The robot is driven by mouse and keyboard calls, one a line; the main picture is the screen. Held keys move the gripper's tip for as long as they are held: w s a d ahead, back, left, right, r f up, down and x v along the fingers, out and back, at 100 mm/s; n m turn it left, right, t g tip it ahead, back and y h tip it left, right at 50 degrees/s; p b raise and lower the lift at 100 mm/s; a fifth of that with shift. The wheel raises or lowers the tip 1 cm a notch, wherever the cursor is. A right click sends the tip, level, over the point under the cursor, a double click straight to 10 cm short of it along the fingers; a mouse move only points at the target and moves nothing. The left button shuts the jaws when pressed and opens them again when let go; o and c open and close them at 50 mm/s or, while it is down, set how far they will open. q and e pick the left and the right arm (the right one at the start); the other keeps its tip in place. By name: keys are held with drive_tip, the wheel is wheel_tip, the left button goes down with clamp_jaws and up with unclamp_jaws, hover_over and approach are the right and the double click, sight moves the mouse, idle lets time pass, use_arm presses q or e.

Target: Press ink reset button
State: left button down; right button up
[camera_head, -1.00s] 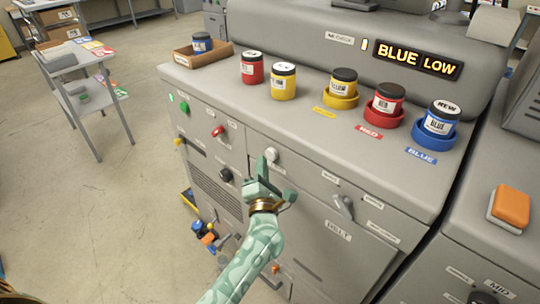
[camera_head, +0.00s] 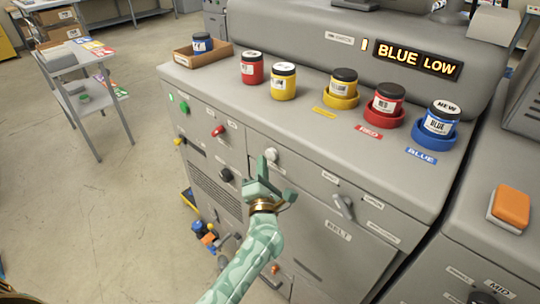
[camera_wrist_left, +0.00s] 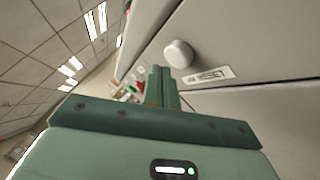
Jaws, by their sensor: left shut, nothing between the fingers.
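The ink reset button is a round white knob (camera_wrist_left: 179,54) on the machine's grey front, with a label ending in "RESET" (camera_wrist_left: 212,75) beside it in the left wrist view. In the head view the white button (camera_head: 271,154) shows just above and right of my left gripper's tip. My left gripper (camera_head: 262,164) is shut and empty, its fingers pointing up along the front panel. In the left wrist view the shut fingers (camera_wrist_left: 162,88) are just left of and below the button; I cannot tell if they touch it. My right gripper is not in view.
The display (camera_head: 418,60) reads "BLUE LOW". A blue jar marked NEW (camera_head: 440,118) sits in the blue ring; red and yellow jars stand on the machine top. A red knob (camera_head: 218,131), a black knob (camera_head: 225,174) and a grey lever (camera_head: 343,207) are on the front.

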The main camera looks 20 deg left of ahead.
use_arm(q)
drive_tip(key=shift+w, duration=0.2)
drive_tip(key=shift+w+d, duration=0.15)
drive_tip(key=shift+w, duration=0.05)
drive_tip(key=shift+w+d+b, duration=0.15)
drive_tip(key=shift+w+b, duration=0.2)
drive_tip(key=shift+w, duration=0.15)
idle(0.8)
drive_tip(key=shift+s, duration=0.15)
idle(0.3)
drive_tip(key=shift+s+a+p, duration=0.3)
drive_tip(key=shift+s+p, duration=0.25)
drive_tip(key=shift+s, duration=0.2)
drive_tip(key=shift+s, duration=0.1)
